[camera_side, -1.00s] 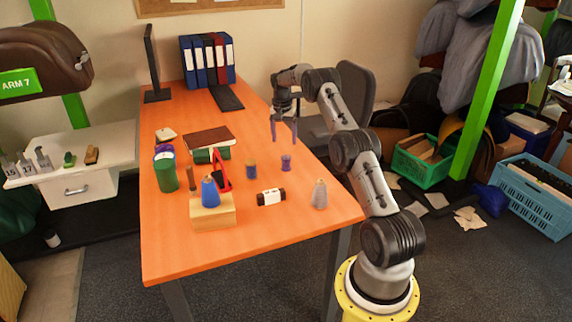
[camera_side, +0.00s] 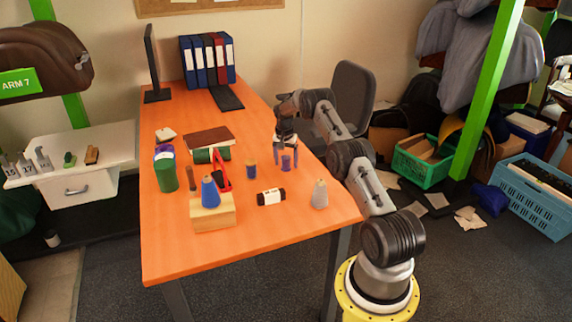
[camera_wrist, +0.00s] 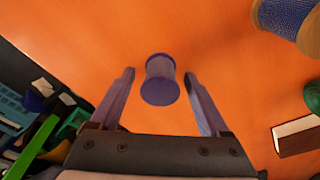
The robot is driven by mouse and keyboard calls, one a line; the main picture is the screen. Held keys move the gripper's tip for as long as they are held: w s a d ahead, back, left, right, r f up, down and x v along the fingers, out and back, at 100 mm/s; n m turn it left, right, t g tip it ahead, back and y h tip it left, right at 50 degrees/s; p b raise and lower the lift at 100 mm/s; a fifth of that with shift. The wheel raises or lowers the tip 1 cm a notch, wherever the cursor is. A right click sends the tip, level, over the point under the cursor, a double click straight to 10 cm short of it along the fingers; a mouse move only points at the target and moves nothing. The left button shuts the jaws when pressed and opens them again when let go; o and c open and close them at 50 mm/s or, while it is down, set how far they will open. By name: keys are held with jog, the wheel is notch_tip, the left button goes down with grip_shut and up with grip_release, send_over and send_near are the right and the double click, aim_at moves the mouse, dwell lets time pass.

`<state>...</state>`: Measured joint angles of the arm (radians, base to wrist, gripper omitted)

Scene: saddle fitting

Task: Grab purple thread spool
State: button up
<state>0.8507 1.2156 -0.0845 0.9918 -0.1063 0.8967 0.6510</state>
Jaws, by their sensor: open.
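The purple thread spool (camera_side: 286,163) stands upright on the orange table near its right side. In the wrist view the purple spool (camera_wrist: 161,80) shows between and slightly beyond the fingertips. My gripper (camera_side: 285,160) points down at the spool, with its fingers at about spool height. In the wrist view my gripper (camera_wrist: 160,75) is open, one finger on each side of the spool, with a visible gap on both sides. Nothing is held.
A blue spool on a brown core (camera_side: 251,170) stands just left of the purple one; it also shows in the wrist view (camera_wrist: 290,20). A dark bottle with a white label (camera_side: 271,197) lies in front. A grey cone spool (camera_side: 320,194) stands at front right.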

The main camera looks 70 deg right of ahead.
grip_shut()
dwell(0.3)
jog(key=shift+r, duration=0.15)
